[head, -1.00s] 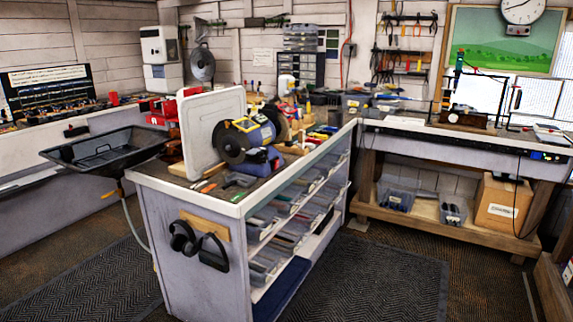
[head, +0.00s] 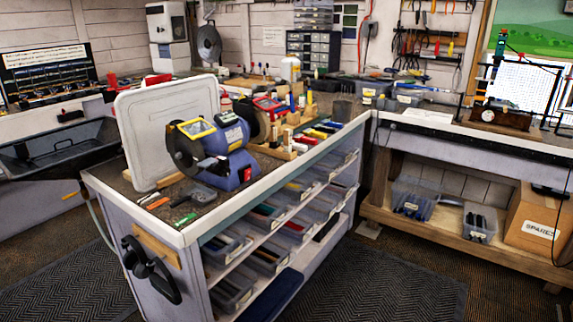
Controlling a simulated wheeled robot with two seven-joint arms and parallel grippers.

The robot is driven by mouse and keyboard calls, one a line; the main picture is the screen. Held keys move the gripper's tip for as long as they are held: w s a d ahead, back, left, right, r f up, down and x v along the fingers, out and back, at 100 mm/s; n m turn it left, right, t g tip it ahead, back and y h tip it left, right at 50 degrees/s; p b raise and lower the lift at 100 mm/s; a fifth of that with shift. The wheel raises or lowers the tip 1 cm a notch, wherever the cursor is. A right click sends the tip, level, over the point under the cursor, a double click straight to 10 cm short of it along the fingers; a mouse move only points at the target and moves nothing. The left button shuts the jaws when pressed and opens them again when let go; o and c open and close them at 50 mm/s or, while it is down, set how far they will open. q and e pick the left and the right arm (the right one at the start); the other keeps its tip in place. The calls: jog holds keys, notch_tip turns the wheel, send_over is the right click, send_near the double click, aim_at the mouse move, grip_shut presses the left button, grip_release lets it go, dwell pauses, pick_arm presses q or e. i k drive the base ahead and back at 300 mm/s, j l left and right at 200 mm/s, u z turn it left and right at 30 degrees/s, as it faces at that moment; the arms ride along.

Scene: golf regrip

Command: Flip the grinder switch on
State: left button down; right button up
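The bench grinder (head: 215,148) is blue with dark wheels and yellow-framed guards. It stands on the near end of the workbench (head: 236,208), in front of an upright white board (head: 150,130). A small red switch (head: 247,174) shows on the blue base, on its right side. I cannot tell whether the switch is on or off. Neither of my grippers is in view.
Small hand tools (head: 158,203) lie on the bench corner before the grinder. A black tray (head: 58,145) stands at left. Floor mats (head: 375,285) right of the bench are clear.

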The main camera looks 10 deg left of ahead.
aim_at(248, 173)
jog(key=i+l, duration=0.35)
jog(key=i+l+z, duration=0.1)
jog(key=i+l, duration=0.2)
jog(key=i, duration=0.2)
